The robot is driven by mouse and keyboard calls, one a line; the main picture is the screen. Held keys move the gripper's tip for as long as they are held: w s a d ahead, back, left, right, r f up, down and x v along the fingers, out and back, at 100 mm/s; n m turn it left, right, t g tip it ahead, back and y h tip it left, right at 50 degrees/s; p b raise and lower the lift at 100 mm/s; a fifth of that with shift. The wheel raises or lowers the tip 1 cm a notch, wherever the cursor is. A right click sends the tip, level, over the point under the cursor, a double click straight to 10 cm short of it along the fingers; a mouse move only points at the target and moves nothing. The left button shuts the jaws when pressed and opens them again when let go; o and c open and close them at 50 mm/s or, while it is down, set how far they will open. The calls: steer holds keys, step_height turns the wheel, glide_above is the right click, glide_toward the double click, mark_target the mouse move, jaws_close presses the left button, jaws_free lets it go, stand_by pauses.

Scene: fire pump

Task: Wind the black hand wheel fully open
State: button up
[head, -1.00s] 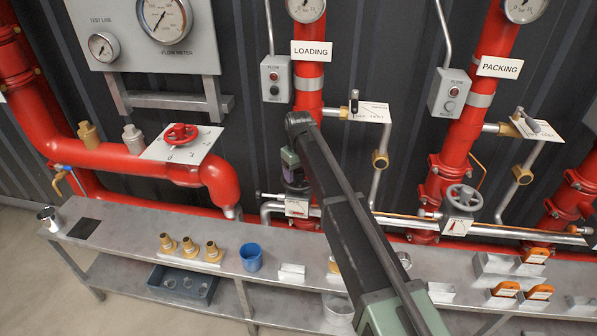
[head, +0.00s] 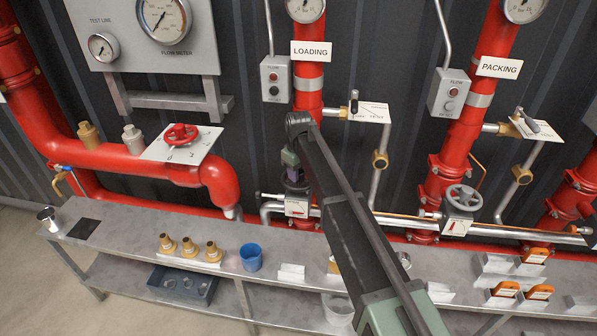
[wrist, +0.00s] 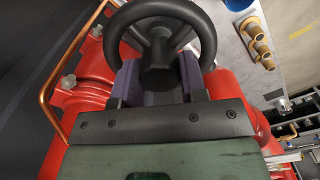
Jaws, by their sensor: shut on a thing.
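The black hand wheel (wrist: 205,30) shows from close up in the wrist view, with dark spokes and a round hub. In the head view it is a small dark shape (head: 297,187) on the LOADING pipe, partly hidden by my arm. My gripper (wrist: 157,76) has its purple jaws on both sides of the wheel's hub, shut on it. In the head view my gripper (head: 291,165) comes at the wheel from above. A white plate (head: 297,208) with a small red mark sits just below the wheel; its reading is too small to tell.
A grey hand wheel (head: 460,197) is on the PACKING pipe and a red one (head: 181,134) is at the left. A steel bench (head: 125,242) runs below, holding brass fittings (head: 189,247) and a blue cup (head: 251,257). A copper pipe (wrist: 46,100) passes close to the wheel.

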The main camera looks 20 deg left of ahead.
steer(key=n, duration=0.6)
steer(key=n, duration=0.8)
